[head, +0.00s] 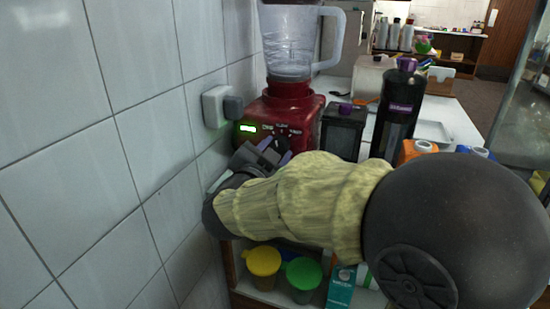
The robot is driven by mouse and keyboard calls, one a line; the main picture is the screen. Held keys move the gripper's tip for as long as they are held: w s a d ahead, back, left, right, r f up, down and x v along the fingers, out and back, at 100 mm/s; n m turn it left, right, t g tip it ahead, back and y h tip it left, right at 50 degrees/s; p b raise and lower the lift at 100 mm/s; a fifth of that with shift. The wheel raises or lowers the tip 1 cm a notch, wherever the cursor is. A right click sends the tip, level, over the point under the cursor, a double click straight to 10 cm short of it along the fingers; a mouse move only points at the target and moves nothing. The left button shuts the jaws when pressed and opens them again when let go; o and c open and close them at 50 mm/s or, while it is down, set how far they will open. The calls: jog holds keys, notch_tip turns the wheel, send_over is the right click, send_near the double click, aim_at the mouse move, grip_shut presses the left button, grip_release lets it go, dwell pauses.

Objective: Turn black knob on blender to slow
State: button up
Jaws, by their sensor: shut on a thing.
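The blender has a red base (309,112) with a clear, handled jug (291,40) on top, standing against the tiled wall. Its front panel carries a small lit green display (248,128) and white lettering. My gripper (268,149) is right at the lower front of the base, below the lettering. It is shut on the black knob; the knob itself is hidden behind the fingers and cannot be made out. My sleeved arm reaches in from the right and hides the lower front of the blender and the counter edge.
A white wall socket with a grey plug (233,107) is left of the blender. A dark purple-capped container (343,130) and a tall black bottle (399,112) stand to its right. Yellow-lidded (263,262) and green-lidded (303,274) cups sit on a shelf below.

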jog(key=shift+m+b, duration=0.7)
jog(key=shift+m, duration=0.5)
jog(key=o, duration=1)
jog(key=shift+s, duration=0.15)
jog(key=p+v, duration=0.3)
jog(key=v, duration=1.4)
jog(key=shift+s, duration=0.1)
